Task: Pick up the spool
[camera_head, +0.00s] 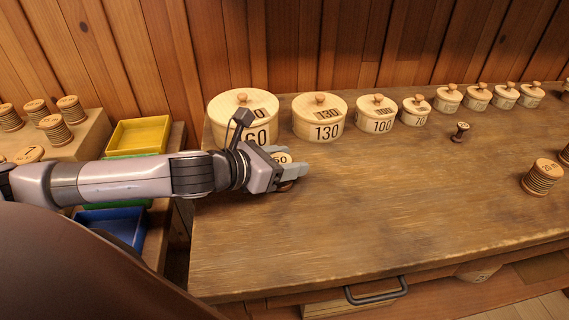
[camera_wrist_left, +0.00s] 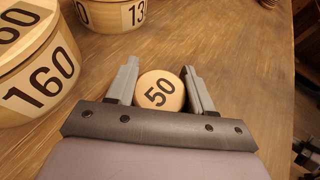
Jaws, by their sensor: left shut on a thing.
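A spool with a pale round top marked 50 (camera_head: 281,158) is between the fingers of my left gripper (camera_head: 295,168), near the left end of the wooden workbench. In the left wrist view the spool's top (camera_wrist_left: 160,92) faces the camera, with a grey finger of the left gripper (camera_wrist_left: 161,88) on each side. The gripper is shut on the spool. The spool's lower part is mostly hidden by the fingers, and I cannot tell whether it touches the bench.
Lidded round boxes, including one marked 160 (camera_head: 243,118) and one marked 130 (camera_head: 320,118), line the bench's back. A small dark spool (camera_head: 460,131) and a wound spool (camera_head: 541,177) stand farther right. Yellow (camera_head: 139,135) and blue (camera_head: 115,226) trays lie left. The bench's middle (camera_head: 400,200) is clear.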

